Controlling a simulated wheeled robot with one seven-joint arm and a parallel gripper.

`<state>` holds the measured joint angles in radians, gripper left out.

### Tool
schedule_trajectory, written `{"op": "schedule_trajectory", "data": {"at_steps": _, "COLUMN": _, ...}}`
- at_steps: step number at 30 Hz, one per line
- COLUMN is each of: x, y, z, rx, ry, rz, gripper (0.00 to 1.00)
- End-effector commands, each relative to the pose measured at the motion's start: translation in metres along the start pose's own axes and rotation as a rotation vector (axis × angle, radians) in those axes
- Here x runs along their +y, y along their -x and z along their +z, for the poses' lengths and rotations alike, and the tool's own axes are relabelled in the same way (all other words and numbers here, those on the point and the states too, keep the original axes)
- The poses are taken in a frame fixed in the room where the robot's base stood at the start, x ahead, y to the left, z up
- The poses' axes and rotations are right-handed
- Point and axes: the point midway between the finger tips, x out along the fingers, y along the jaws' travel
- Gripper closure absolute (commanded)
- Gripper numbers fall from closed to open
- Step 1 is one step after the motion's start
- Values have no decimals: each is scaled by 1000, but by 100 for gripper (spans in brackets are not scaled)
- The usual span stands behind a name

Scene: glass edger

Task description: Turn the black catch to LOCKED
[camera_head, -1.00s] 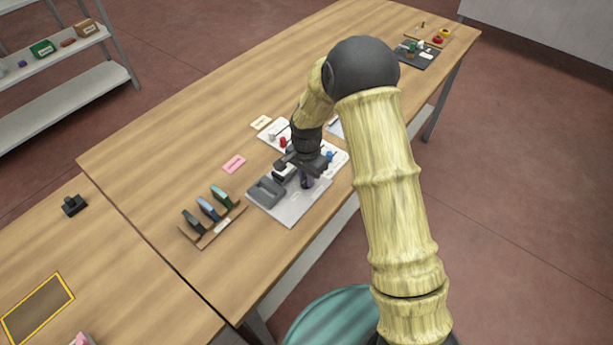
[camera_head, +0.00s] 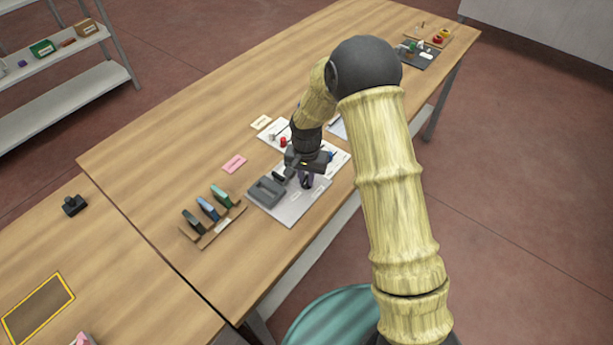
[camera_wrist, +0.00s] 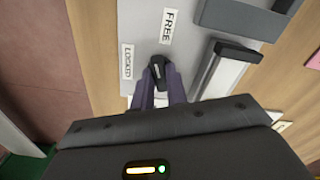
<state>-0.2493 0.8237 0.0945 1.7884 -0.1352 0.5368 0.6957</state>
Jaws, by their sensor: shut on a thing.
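The black catch (camera_wrist: 159,71) sits on a light grey plate (camera_head: 302,209). My gripper (camera_wrist: 160,82), with dark purple fingers, is shut on the catch, one finger on each side. In the wrist view the catch's visible end points up, roughly towards the FREE label (camera_wrist: 167,26). The LOCKED label (camera_wrist: 127,62) is to the left of the catch. The catch's lower part is hidden by my fingers and gripper body. In the head view my gripper (camera_head: 305,183) is low over the plate and hides the catch.
A grey block (camera_head: 266,192) stands on the plate's left side. A silver bar with a black end (camera_wrist: 226,70) lies close right of my fingers in the wrist view. A rack of coloured pieces (camera_head: 212,222) stands left of the plate. The table's near edge is close to the plate.

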Motion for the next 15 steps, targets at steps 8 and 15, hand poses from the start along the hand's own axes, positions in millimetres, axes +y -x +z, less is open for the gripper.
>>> {"op": "schedule_trajectory", "data": {"at_steps": 8, "x": -1, "y": 2, "z": -1, "rx": 3, "ry": 263, "rz": -2, "gripper": 100}}
{"op": "schedule_trajectory", "data": {"at_steps": 15, "x": 0, "y": 2, "z": -1, "rx": 4, "ry": 491, "rz": -2, "gripper": 100}}
